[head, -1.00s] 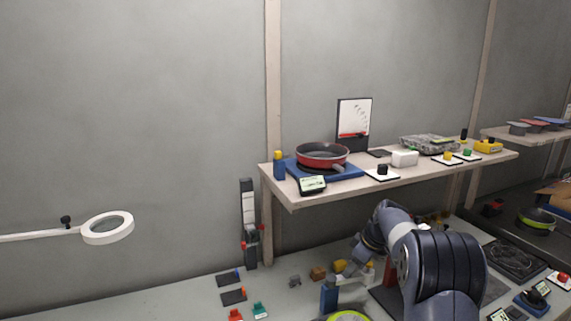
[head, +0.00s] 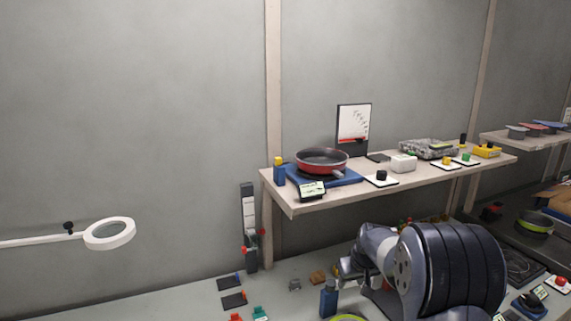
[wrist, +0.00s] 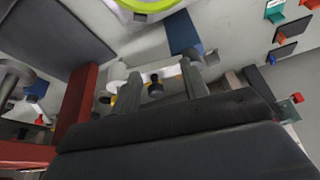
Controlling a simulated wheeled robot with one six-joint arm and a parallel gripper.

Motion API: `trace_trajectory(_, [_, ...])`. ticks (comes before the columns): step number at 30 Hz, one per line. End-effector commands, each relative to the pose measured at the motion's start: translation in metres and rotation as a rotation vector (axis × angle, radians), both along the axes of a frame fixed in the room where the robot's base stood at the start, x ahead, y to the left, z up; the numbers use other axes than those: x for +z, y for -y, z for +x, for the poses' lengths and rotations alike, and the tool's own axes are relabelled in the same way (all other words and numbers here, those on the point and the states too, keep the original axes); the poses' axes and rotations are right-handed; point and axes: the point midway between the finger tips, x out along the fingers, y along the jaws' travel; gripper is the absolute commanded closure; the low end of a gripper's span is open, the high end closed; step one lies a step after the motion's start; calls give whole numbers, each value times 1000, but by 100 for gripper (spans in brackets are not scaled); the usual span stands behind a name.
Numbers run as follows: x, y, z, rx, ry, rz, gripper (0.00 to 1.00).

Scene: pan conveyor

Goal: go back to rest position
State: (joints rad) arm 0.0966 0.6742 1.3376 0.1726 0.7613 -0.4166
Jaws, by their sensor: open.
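My gripper (wrist: 160,85) shows in the wrist view with its two fingers apart and nothing clearly held between them. Beyond the fingers lie a white part with a dark knob and a blue block (wrist: 183,35). In the head view my arm is folded low over the workbench at the lower right, below the shelf. The gripper end points left, close to a blue upright block (head: 328,298); the fingertips are hard to make out there.
A red pan (head: 322,162) sits on a blue scale on the shelf (head: 330,199) above my arm. A white ring magnifier (head: 110,234) reaches in at left. A green-rimmed round thing (head: 348,318) is at the bottom edge. Small coloured blocks lie on the bench.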

Motion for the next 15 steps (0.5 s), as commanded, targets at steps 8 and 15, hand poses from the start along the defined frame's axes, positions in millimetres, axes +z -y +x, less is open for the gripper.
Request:
trace_trajectory(8, [1, -7, -7, -138, -2, -2, 57])
trace_trajectory(15, [0, -12, -12, -252, -1, -2, 57])
